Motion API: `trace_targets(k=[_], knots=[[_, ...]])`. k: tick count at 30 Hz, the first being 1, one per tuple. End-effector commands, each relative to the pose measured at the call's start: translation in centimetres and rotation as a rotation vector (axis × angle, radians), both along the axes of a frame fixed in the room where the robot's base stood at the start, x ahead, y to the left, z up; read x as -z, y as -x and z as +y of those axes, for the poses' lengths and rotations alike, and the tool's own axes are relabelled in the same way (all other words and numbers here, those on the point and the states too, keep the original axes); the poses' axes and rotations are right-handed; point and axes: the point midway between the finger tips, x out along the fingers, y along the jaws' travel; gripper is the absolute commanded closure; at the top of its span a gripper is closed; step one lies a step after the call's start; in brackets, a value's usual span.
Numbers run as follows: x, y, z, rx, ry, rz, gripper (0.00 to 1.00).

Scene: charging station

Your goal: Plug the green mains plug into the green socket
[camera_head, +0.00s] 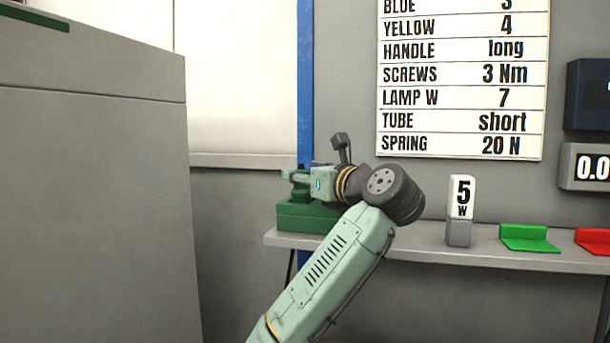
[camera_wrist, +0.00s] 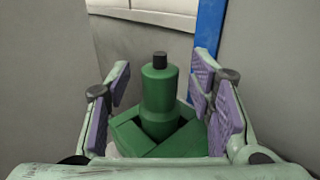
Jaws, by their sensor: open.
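A green cylindrical body with a narrower neck and a black tip, which looks like the green mains plug (camera_wrist: 159,92), stands upright in a green block-shaped holder (camera_wrist: 135,134) in the wrist view. My gripper (camera_wrist: 162,88) is open, with its purple pads on either side of the plug and gaps showing on both sides. In the head view my gripper (camera_head: 296,184) is just above the green holder (camera_head: 306,218) at the shelf's left end, and largely hides the plug. I cannot make out a green socket in either view.
A grey shelf (camera_head: 420,247) runs along the wall. On it are a block marked 5 W (camera_head: 461,205), a green L-shaped bracket (camera_head: 527,238) and a red one (camera_head: 594,240). A blue post (camera_head: 305,80) stands behind the holder. A large grey cabinet (camera_head: 90,200) fills the left.

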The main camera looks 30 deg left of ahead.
Motion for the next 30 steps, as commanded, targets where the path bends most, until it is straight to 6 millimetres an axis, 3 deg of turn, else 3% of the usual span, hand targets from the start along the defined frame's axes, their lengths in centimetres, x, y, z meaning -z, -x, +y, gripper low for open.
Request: trace_targets(k=[11, 24, 30], knots=[[0.0, 0.3, -0.8, 0.002, -0.001, 0.000, 0.51], [-0.1, 4.4, -9.2, 0.012, 0.001, -0.005, 0.51], [-0.7, 4.7, -10.4, 0.027, -0.005, -0.020, 0.51]])
